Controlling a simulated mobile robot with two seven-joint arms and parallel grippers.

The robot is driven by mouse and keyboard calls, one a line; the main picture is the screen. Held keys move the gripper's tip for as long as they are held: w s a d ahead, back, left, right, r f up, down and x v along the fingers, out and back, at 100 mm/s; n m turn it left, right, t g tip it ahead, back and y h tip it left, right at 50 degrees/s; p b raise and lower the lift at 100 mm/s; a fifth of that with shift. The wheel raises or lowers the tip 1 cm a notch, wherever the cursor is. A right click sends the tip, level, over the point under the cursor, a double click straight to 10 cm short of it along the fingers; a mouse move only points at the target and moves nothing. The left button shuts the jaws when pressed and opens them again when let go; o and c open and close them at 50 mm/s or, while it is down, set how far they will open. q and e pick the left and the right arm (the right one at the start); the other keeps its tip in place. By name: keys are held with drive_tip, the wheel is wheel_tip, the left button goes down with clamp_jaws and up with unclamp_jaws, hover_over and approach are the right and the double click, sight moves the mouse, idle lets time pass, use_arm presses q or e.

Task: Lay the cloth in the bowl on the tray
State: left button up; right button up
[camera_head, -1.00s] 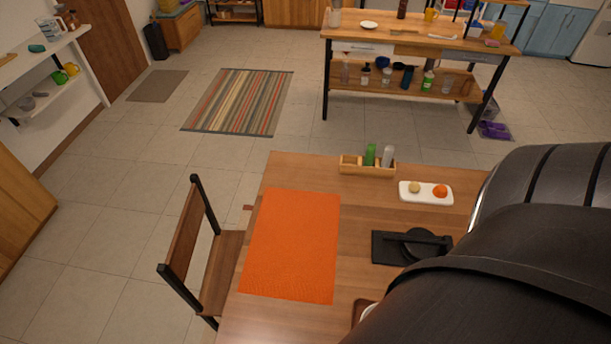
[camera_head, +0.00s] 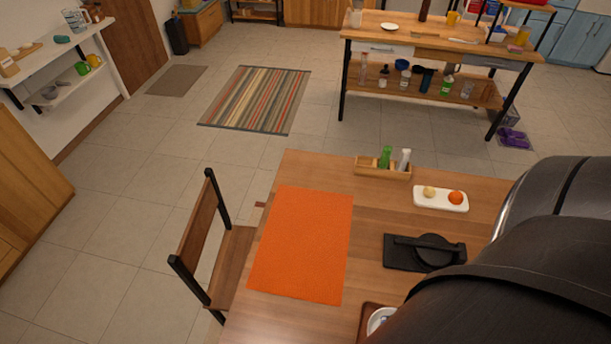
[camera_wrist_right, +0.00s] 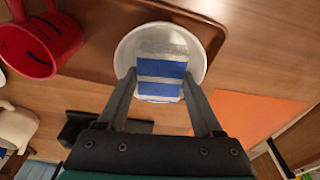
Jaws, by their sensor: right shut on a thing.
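The cloth (camera_wrist_right: 161,68), blue with white-grey stripes, is between the fingers of my right gripper (camera_wrist_right: 161,86) in the right wrist view. The gripper is shut on it. The cloth overlaps the white bowl (camera_wrist_right: 126,46); whether it touches the bowl's bottom I cannot tell. The bowl sits on the brown tray (camera_wrist_right: 98,62). In the head view only a corner of the tray (camera_head: 364,320) and part of the bowl (camera_head: 378,320) show at the bottom edge; my dark arm hides the rest. My left gripper is in neither view.
An orange placemat (camera_head: 302,245) lies on the wooden table. A black press (camera_head: 425,252), a white dish (camera_head: 440,199) and a wooden caddy with bottles (camera_head: 383,168) stand further back. A chair (camera_head: 205,240) is at the left.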

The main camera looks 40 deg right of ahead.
drive_tip(key=shift+f, duration=0.1)
drive_tip(key=o, duration=1.2)
drive_tip(key=shift+o, duration=0.2)
